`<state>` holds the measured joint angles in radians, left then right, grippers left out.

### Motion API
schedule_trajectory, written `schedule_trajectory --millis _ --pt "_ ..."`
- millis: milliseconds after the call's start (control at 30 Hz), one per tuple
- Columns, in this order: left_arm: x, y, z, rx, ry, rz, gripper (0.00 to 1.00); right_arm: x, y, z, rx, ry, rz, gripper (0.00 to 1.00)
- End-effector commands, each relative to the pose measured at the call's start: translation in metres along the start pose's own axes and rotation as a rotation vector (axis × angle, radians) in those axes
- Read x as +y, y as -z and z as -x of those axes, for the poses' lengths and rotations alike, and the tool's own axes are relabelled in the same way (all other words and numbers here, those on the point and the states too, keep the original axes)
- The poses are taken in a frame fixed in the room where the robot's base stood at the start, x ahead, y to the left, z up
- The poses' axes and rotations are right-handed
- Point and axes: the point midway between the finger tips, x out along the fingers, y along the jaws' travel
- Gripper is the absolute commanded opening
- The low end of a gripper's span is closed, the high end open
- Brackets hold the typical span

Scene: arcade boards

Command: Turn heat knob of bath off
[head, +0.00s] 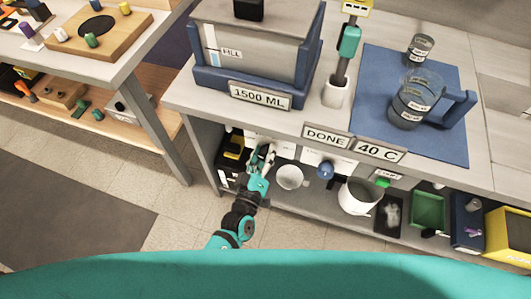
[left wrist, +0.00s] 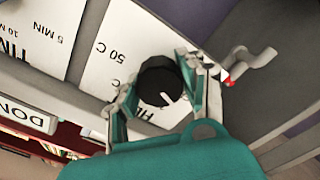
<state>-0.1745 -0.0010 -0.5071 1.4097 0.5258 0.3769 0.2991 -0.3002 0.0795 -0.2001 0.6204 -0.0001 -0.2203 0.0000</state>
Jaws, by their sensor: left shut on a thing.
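My left gripper (head: 262,158) reaches the front of the bench, just below the counter edge. In the left wrist view, my left gripper (left wrist: 162,92) has its fingers on either side of a round black knob (left wrist: 155,78) and is shut on it. The knob has a white pointer line at its lower right and sits on a white panel (left wrist: 110,45) marked "50 C", with other lettering partly hidden by the fingers. In the head view the knob is hidden by my gripper. The grey and blue tank (head: 258,50) stands on the counter above. My right gripper is out of view.
Signs reading "1500 ML" (head: 259,95), "DONE" (head: 326,138) and "40 C" (head: 380,151) line the counter edge. A beaker (head: 405,110) stands on a blue mat (head: 385,65). Bins fill the lower shelf. A pale lever (left wrist: 255,60) sits right of the fingers.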

Motion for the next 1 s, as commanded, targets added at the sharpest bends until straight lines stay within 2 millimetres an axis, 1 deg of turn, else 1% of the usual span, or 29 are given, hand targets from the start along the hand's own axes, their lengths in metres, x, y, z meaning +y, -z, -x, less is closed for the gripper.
schedule_trajectory --millis 300,700,733,900,1000 --pt "-0.0011 -0.0012 0.0006 -0.003 0.002 0.073 0.08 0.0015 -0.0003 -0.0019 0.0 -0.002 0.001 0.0" --pt "-0.001 -0.0013 0.0007 -0.003 0.002 0.081 0.08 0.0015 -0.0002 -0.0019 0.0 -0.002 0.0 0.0" --pt "-0.001 -0.0013 0.0007 -0.003 0.002 0.081 0.41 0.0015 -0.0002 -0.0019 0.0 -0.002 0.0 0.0" --pt "-0.0007 -0.0009 0.0004 -0.002 0.001 0.079 0.63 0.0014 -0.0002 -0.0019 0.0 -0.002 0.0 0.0" --pt "-0.0005 -0.0006 0.0003 -0.001 0.001 0.079 0.63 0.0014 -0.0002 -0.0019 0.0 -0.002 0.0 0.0"
